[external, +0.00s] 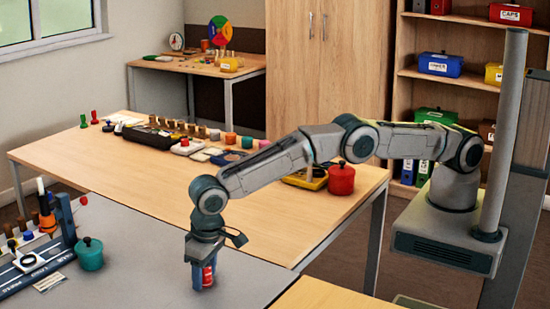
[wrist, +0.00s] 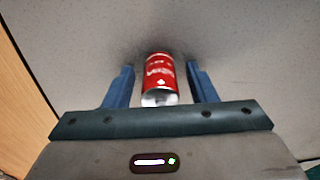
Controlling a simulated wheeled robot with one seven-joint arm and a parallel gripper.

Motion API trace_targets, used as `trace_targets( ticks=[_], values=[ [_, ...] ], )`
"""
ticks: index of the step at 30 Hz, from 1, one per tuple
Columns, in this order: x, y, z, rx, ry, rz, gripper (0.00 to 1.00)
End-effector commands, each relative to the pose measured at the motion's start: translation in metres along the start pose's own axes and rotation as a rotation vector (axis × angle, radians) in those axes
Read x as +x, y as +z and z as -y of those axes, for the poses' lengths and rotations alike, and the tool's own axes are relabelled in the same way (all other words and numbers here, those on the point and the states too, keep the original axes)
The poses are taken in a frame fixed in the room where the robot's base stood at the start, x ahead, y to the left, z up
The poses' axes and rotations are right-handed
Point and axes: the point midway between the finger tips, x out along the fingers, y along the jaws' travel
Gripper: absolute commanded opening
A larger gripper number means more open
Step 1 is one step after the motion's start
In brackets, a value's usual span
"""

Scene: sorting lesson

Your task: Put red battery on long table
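The red battery (wrist: 160,72) is a red cylinder with white print and a silver end. In the wrist view it sits between the two blue fingers of my gripper (wrist: 159,78), with a narrow gap on each side. In the external view my gripper (external: 204,268) points down over the grey table (external: 150,270), and the battery (external: 208,277) shows partly behind a finger. My gripper is open around the battery. The long table (external: 130,165) is wooden and stands behind the grey table, with its middle bare.
A green pot (external: 90,255) and a blue stand (external: 66,220) are on the grey table at left. Another wooden surface (external: 325,295) is at the front.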

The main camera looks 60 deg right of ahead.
Motion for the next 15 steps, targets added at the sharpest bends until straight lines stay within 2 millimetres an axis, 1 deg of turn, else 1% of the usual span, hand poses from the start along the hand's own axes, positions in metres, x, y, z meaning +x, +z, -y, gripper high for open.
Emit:
trace_targets(
  ticks=[14, 15],
  values=[
    [-0.003, 0.000, 0.000, 0.000, 0.000, 0.000, 0.51],
    [-0.012, -0.001, 0.001, 0.000, -0.003, -0.002, 0.51]
  ],
)
